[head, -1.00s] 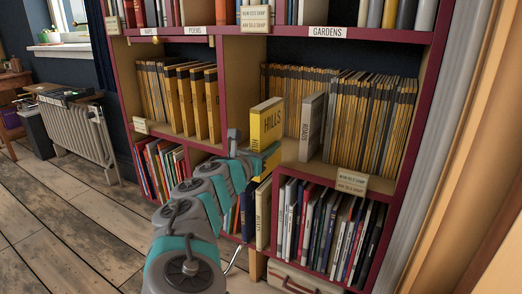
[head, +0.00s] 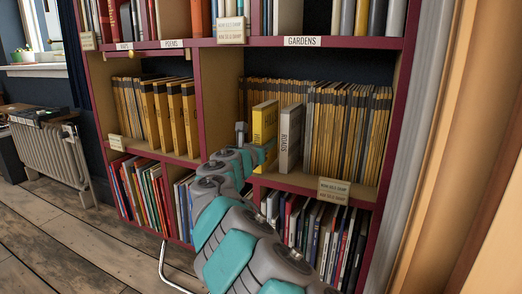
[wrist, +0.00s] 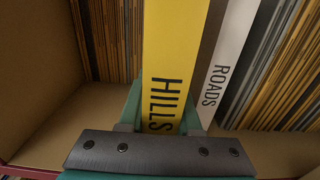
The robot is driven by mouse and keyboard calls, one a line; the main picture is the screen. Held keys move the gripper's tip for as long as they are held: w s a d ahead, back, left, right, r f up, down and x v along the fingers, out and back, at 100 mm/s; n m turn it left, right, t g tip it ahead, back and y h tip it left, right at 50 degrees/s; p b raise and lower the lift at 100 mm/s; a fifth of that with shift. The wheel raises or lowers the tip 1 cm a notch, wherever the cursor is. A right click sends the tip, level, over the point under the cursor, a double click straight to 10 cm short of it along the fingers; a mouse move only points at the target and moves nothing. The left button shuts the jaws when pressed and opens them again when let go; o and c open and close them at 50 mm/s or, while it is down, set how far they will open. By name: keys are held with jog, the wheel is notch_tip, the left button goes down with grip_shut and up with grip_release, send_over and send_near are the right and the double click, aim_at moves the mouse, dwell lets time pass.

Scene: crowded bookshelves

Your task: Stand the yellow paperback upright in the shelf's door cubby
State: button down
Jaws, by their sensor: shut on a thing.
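The yellow paperback, marked HILLS (head: 265,122), stands upright in the middle-level cubby under the GARDENS label. In the wrist view it (wrist: 175,50) rises between my fingers, its lettered spine facing me. My gripper (head: 262,150) is shut on the lower part of its spine side; in the wrist view the teal fingers (wrist: 165,112) flank it. A grey-white book marked ROADS (head: 291,138) stands close on its right; the wrist view also shows it (wrist: 228,70). The bottom of the yellow paperback is hidden behind my gripper. I cannot tell which cubby is the door cubby.
A row of thin yellow-spined books (head: 345,130) fills the cubby behind and to the right. In the wrist view, bare shelf board (wrist: 60,125) lies left of the paperback. A wooden divider (head: 216,100) bounds the cubby on the left. A small sign (head: 334,190) hangs at the shelf's front edge.

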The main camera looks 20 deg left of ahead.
jog(key=w, duration=0.5)
jog(key=shift+w+d+b, duration=0.3)
jog(key=shift+d, duration=0.1)
jog(key=shift+f, duration=0.35)
jog(key=shift+f, duration=0.3)
jog(key=c, duration=0.5)
grip_release()
